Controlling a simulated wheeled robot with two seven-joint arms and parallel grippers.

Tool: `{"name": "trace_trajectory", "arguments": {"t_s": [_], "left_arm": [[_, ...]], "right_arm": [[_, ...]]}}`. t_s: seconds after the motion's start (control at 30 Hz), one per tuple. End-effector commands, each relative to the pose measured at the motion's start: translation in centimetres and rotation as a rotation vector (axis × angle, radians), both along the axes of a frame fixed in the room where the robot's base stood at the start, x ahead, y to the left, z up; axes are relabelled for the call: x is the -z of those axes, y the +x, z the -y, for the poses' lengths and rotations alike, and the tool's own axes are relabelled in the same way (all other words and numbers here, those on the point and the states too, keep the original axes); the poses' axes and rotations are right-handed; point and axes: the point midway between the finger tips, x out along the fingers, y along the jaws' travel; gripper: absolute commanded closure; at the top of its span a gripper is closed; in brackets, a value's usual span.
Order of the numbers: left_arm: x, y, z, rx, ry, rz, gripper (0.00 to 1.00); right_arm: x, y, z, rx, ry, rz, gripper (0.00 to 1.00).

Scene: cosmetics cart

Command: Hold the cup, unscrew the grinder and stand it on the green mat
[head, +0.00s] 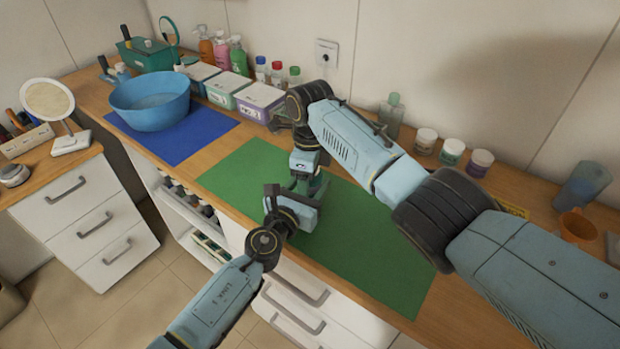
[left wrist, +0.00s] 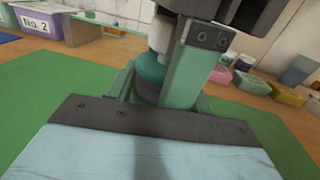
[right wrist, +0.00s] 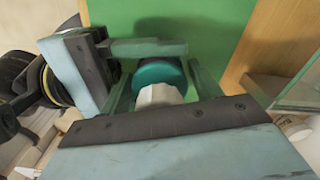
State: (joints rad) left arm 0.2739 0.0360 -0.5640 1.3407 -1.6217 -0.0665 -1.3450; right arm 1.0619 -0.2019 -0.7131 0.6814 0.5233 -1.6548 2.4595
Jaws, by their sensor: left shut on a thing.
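A teal cup (left wrist: 151,72) stands over the green mat (head: 250,170), with the white faceted grinder (right wrist: 160,95) above it. The cup also shows in the right wrist view (right wrist: 158,72). My left gripper (head: 304,190) is low over the mat, shut on the cup from the side. My right gripper (head: 305,160) comes down from above, its fingers on either side of the white grinder with slight gaps, so it looks open. In the head view the grippers hide most of the cup and grinder.
A blue basin (head: 150,98) stands on a blue mat (head: 205,140) at the left. Lidded boxes (head: 260,98), bottles and jars (head: 452,150) line the wall side. An orange mug (head: 577,226) is at the right. The green mat is bare around the grippers.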

Motion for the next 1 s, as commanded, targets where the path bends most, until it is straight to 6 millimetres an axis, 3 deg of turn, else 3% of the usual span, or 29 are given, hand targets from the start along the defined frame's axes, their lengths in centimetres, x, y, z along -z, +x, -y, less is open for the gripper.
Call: {"name": "trace_trajectory", "arguments": {"t_s": [0.33,0.63,1.0], "left_arm": [[0.1,0.0,0.0,0.001,0.000,-0.001,1.00],[0.1,0.0,0.0,0.001,0.000,-0.001,1.00],[0.1,0.0,0.0,0.001,0.000,-0.001,1.00]], "right_arm": [[-0.1,0.0,0.0,-0.001,-0.001,-0.001,0.26],[-3.7,0.0,0.0,-0.002,0.000,-0.001,0.26],[-5.5,0.0,-0.2,0.077,0.003,0.003,0.31]]}}
